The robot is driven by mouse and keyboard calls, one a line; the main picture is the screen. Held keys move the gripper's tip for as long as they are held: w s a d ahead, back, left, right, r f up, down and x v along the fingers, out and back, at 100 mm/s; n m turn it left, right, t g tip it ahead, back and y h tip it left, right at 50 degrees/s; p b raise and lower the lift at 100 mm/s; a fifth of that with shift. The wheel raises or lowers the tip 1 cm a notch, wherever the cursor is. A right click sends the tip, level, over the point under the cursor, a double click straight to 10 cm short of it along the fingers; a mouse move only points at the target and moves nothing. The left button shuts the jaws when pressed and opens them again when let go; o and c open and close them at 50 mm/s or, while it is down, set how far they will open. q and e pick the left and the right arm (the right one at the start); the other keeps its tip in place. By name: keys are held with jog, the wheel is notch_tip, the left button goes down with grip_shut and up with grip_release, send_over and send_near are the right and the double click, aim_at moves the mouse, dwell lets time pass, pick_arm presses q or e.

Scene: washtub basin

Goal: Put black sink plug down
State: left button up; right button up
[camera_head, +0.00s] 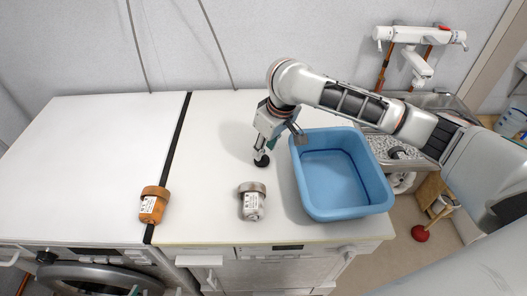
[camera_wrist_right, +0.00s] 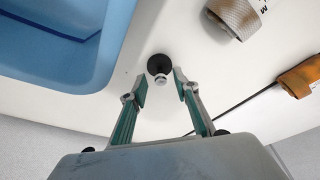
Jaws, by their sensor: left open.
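The black sink plug (camera_head: 262,161) is on the white countertop, left of the blue basin. In the right wrist view the plug (camera_wrist_right: 158,65) shows as a black disc with a pale metal part toward my gripper. My right gripper (camera_head: 262,149) points down just over the plug. In the wrist view my right gripper (camera_wrist_right: 161,84) has its two fingers apart, with the plug at the gap between the tips and no finger visibly touching it. My left gripper is not in view.
The blue basin (camera_head: 313,215) stands right of the plug. A sink with a wall tap (camera_head: 420,65) is at right. The left countertop is clear.

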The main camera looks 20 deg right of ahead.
jog(key=v, duration=0.9)
jog(key=shift+r, duration=0.25)
